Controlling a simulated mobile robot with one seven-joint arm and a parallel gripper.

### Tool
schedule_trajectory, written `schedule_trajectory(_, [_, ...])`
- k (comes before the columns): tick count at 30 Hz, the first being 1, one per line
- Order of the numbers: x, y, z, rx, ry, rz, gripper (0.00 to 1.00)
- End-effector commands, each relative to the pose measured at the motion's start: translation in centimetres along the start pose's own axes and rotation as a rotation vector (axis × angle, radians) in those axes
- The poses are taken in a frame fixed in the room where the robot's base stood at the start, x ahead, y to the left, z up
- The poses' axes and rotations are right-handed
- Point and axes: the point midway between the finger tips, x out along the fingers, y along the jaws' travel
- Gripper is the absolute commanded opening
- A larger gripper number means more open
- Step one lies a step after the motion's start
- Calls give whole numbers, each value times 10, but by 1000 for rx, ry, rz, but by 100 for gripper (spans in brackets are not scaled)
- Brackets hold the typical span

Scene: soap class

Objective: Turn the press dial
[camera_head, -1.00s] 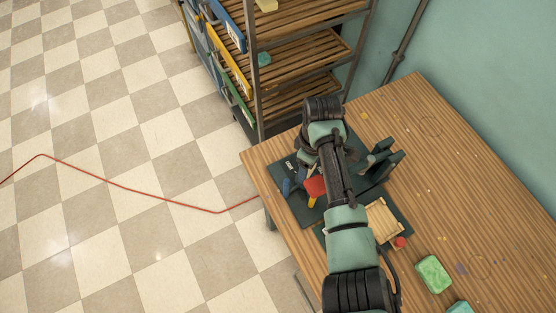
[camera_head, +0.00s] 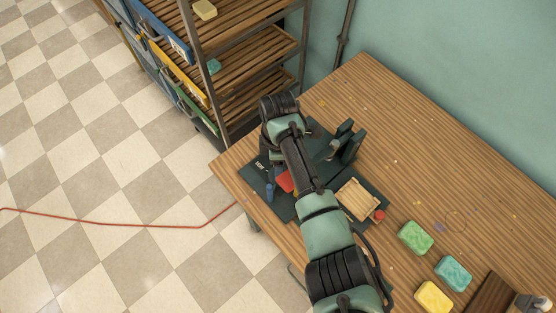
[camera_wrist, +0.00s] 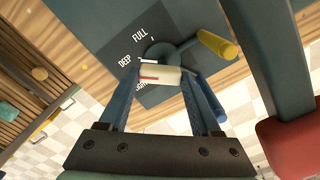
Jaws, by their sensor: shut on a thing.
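The press dial (camera_wrist: 161,76) shows in the wrist view as a cream knob with a red line across it, on a dark plate. The words FULL, DEEP and a partly covered third word are printed around its left side. The red line runs roughly sideways, its left end below DEEP. My gripper (camera_wrist: 160,82) has its two blue fingers on either side of the knob and is shut on it.
A dark lever with a yellow end (camera_wrist: 217,44) stands close by the dial. A dark bar and a red part (camera_wrist: 291,145) are at right in the wrist view. A shelf (camera_head: 255,60) stands behind.

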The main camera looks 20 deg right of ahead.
Motion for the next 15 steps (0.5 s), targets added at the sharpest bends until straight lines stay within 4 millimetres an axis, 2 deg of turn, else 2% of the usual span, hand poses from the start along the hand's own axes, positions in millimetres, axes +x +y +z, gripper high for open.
schedule_trajectory(5, [-1, 1, -2, 0, 6, 3, 0])
schedule_trajectory(6, [-1, 1, -2, 0, 6, 3, 72])
schedule_trajectory(10, [-1, 1, -1, 0, 4, 2, 95])
schedule_trajectory(15, [-1, 0, -1, 1, 2, 1, 95])
